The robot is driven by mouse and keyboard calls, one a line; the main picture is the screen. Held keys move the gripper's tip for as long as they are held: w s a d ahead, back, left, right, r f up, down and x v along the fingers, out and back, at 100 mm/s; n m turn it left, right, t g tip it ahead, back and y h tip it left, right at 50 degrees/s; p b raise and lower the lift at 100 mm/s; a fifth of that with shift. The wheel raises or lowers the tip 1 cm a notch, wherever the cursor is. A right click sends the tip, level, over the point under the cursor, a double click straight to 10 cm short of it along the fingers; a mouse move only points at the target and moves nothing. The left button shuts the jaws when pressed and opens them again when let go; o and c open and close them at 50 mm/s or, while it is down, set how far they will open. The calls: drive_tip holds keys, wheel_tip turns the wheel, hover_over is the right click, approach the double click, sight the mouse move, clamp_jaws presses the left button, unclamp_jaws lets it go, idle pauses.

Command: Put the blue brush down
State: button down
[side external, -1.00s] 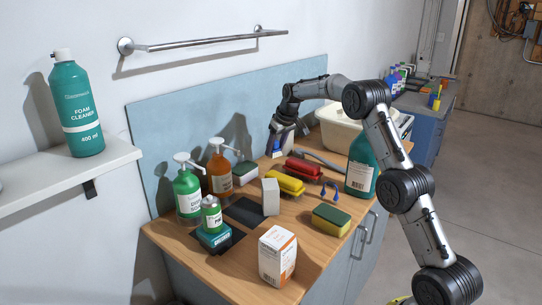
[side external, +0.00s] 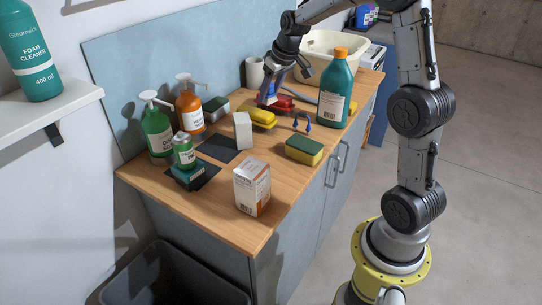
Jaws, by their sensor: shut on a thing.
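My gripper (side external: 268,97) points down over the back part of the wooden counter (side external: 230,215), just behind the yellow brush (side external: 260,117) and beside the red brush (side external: 285,103). It is shut on the blue brush (side external: 271,89), of which only a small blue patch shows between the fingers. The fingers hide most of the brush, and I cannot tell whether it touches the counter.
A teal bottle with an orange cap (side external: 335,88), a cream tub (side external: 328,52) and a white mug (side external: 254,72) stand near the gripper. A green-yellow sponge (side external: 304,150), small white box (side external: 242,130), carton (side external: 252,187) and pump bottles (side external: 157,132) stand nearer. Bare wood lies at front right.

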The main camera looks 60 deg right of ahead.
drive_tip(key=s+a+r+n+y, duration=0.1)
drive_tip(key=s+a, duration=0.7)
drive_tip(key=s, duration=0.4)
drive_tip(key=s+a+r+n, duration=0.1)
drive_tip(key=s+a+n, duration=0.1)
drive_tip(key=s+a, duration=0.85)
drive_tip(key=w+d+f, duration=0.1)
drive_tip(key=w+f, duration=0.2)
drive_tip(key=w+d+f, duration=0.1)
drive_tip(key=w+f, duration=0.1)
drive_tip(key=w, duration=0.2)
drive_tip(key=w+d+f, duration=0.1)
drive_tip(key=w+f, duration=0.2)
drive_tip(key=w, duration=0.1)
drive_tip(key=shift+w+d+f, duration=0.2)
drive_tip(key=shift+d+f, duration=0.05)
drive_tip(key=shift+f, duration=0.05)
drive_tip(key=shift+s+x, duration=0.15)
drive_tip(key=shift+x, duration=0.8)
drive_tip(key=shift+s+x, duration=0.2)
drive_tip(key=shift+x, duration=0.8)
drive_tip(key=shift+f, duration=0.3)
drive_tip(key=shift+c, duration=1.5)
unclamp_jaws()
